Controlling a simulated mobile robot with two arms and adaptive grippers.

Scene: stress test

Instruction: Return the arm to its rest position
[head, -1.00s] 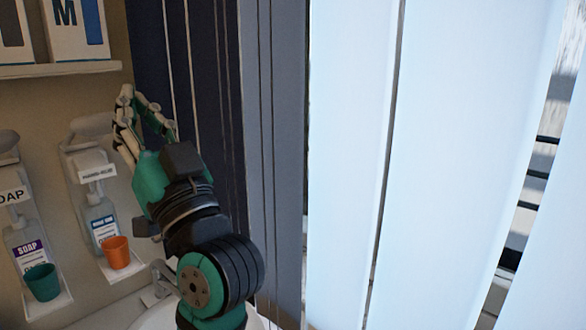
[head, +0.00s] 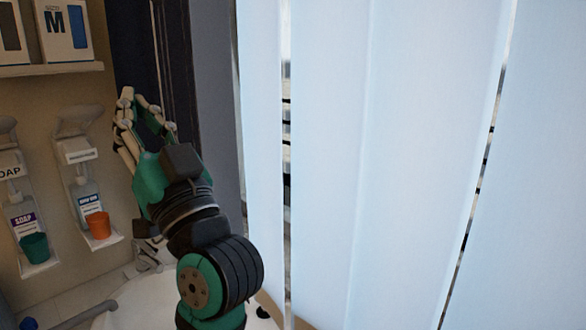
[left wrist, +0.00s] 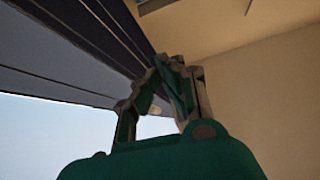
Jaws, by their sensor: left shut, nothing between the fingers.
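My left gripper (head: 128,97) is raised in the left part of the head view, with its fingertips up and drawn together. It is shut, with nothing between the fingers. It also shows in the left wrist view (left wrist: 166,62), its fingertips meeting below dark strips and a beige wall. My green and black left arm comes up from the bottom of the head view. My right gripper is in neither view.
Pale vertical blinds (head: 400,150) fill the right side, close to my arm. On the left wall hang soap dispensers with a green cup (head: 35,248) and an orange cup (head: 98,226). Boxes (head: 66,30) stand on a shelf (head: 50,70) above. A white basin (head: 135,300) is below.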

